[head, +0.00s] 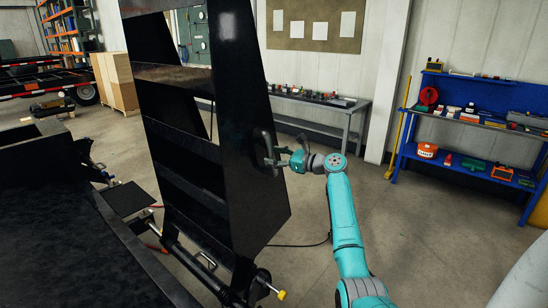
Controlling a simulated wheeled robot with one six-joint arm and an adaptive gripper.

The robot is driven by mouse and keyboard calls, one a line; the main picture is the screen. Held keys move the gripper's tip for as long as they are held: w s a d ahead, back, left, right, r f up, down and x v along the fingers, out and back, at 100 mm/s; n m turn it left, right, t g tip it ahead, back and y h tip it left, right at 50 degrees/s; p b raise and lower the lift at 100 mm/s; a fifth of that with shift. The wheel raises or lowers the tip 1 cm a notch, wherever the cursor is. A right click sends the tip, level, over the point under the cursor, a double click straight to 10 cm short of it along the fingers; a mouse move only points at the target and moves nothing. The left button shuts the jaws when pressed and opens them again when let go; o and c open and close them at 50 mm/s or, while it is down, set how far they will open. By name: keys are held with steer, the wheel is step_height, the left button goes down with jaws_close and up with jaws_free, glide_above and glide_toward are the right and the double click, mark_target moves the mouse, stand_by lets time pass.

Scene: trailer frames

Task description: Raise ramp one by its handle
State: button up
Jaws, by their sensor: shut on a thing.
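The ramp (245,110) is a tall black metal frame with crossbars. It stands steeply raised, hinged low at the trailer's rear edge. Its handle (264,141) is a dark bar on the right side plate. My gripper (275,160) is at the end of my teal arm and is shut on the handle. The fingers partly cover the handle, and the exact contact is small in the picture. The black trailer bed (60,225) lies at the lower left.
A blue workbench (398,170) with tools stands at the right. A grey bench (352,126) runs along the back wall. Cardboard boxes (115,80) and another trailer are at the back left. A cable (300,244) lies on the floor behind my arm. The floor right of the ramp is mostly clear.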

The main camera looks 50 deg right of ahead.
steer(key=v, duration=1.2)
steer(key=shift+s+f, duration=0.1)
steer(key=shift+s, duration=0.05)
